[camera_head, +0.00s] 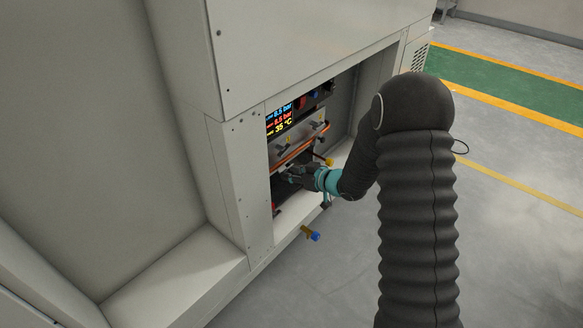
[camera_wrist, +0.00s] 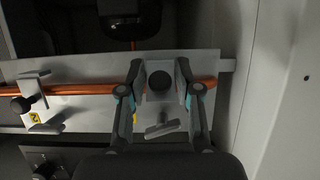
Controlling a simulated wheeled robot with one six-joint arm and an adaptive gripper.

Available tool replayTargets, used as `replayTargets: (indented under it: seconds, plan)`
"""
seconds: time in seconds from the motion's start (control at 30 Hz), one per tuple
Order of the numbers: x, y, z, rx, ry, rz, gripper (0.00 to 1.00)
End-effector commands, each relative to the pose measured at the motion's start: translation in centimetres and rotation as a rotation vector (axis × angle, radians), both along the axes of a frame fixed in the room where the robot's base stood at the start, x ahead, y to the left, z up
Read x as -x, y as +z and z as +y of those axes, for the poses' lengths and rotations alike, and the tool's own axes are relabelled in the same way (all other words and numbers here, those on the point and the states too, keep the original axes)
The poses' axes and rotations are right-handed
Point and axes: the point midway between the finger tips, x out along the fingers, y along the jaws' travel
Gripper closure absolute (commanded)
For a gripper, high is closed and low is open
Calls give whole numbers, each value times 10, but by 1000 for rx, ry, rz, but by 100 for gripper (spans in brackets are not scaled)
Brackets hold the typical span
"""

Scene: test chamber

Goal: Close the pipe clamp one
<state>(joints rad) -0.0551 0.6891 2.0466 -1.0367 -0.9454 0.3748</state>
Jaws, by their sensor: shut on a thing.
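My gripper (camera_wrist: 161,92) has its fingers on either side of a grey pipe clamp (camera_wrist: 160,84) with a dark round knob, and is shut on it. This clamp sits on the orange pipe (camera_wrist: 85,89) on a grey plate. A grey T-shaped piece (camera_wrist: 162,130) lies just below the knob, between the fingers. A second pipe clamp (camera_wrist: 32,98) sits at the plate's left with its grey pieces spread. In the head view my gripper (camera_head: 292,175) is inside the cabinet recess, mostly hidden in shadow.
A display (camera_head: 280,119) with lit readings is in the recess above the grey plate (camera_head: 297,137). The cabinet's pale side wall (camera_wrist: 284,110) stands close on the right in the wrist view. A blue-ended fitting (camera_head: 314,236) juts out below. Open floor lies to the right.

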Motion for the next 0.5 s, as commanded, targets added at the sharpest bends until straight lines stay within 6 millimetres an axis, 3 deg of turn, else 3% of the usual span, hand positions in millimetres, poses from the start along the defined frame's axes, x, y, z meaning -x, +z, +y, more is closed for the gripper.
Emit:
replayTargets:
  seconds: [0.03, 0.5]
  plan:
    - [-1, 9, 1, 36, 1, 23, 100]
    - [-3, 16, 3, 260, 0, 198, 100]
